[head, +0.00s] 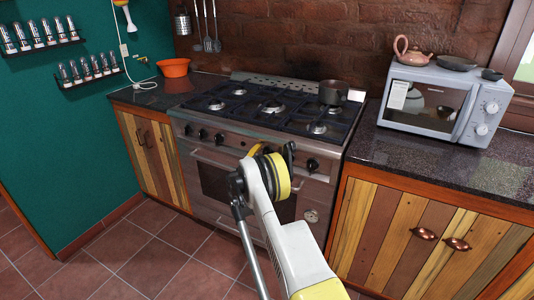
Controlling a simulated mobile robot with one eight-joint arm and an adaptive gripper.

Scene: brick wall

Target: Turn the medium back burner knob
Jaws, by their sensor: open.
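The stove (190,160) stands against the brick wall, with its row of black knobs along the front panel. Several knobs (203,133) show left of my arm, and one knob (312,165) shows right of it. The middle of the panel is hidden behind my arm, so I cannot tell which knob is the medium back burner's. Black burner grates (240,90) cover the cooktop. My gripper (289,153) is at the stove front, mostly hidden by my yellow wrist joint. It is open, and its contact with any knob cannot be made out.
A dark pot (333,92) stands on the right back of the cooktop. A microwave (440,103) with a teapot (412,52) on top is on the right counter. An orange bowl (174,67) is on the left counter. The tiled floor (150,245) at left is clear.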

